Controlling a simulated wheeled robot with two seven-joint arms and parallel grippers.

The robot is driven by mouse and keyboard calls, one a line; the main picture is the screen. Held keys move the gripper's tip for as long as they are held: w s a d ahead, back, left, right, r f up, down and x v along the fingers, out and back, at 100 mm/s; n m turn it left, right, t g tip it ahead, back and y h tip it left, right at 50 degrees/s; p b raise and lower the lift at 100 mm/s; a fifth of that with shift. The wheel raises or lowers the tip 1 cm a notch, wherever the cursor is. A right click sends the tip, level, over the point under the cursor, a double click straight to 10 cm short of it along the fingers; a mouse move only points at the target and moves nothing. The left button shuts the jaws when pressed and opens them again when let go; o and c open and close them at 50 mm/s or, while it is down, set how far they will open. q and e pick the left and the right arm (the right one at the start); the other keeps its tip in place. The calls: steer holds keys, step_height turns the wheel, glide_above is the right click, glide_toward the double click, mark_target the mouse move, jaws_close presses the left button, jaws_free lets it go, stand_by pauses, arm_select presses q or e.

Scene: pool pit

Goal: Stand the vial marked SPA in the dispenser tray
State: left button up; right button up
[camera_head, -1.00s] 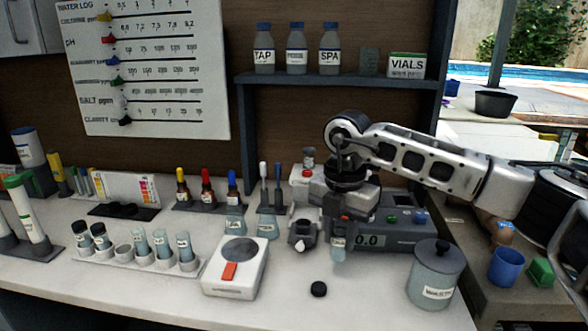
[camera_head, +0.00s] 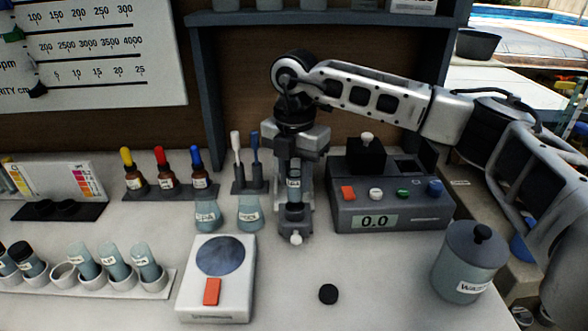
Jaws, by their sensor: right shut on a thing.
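My right gripper (camera_head: 294,164) is shut on a small upright vial (camera_head: 294,184) of pale blue-grey liquid. The vial's white label is too small to read surely. The vial is in front of the pale dispenser (camera_head: 308,205), which my gripper partly hides. A dark round seat (camera_head: 295,213) shows right under the vial, with a white knob (camera_head: 296,238) in front. I cannot tell whether the vial's bottom touches the seat. My left gripper is not in view.
The meter (camera_head: 393,207) reading 0.0 stands right of the dispenser, and the waste jar (camera_head: 469,263) is at front right. A white scale-like device (camera_head: 217,275), two flasks, a vial rack (camera_head: 100,280) and dropper bottles stand left. A black cap (camera_head: 328,293) lies in front.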

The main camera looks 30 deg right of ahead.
mark_target(295, 190)
steer(key=shift+f, duration=0.6)
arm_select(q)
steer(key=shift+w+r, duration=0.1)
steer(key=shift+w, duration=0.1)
arm_select(e)
steer(key=shift+w, duration=0.15)
arm_select(q)
steer(key=shift+b, duration=0.3)
arm_select(e)
steer(key=shift+f, duration=0.15)
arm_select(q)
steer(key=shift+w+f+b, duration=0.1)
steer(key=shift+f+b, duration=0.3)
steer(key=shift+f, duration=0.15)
arm_select(e)
steer(key=shift+f, duration=0.65)
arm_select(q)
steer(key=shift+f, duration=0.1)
arm_select(e)
steer(key=shift+f, duration=0.3)
arm_select(q)
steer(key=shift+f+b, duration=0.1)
steer(key=shift+b, duration=0.4)
arm_select(e)
steer(key=shift+f, duration=0.4)
steer(key=o, duration=1)
steer(key=shift+r, duration=0.1)
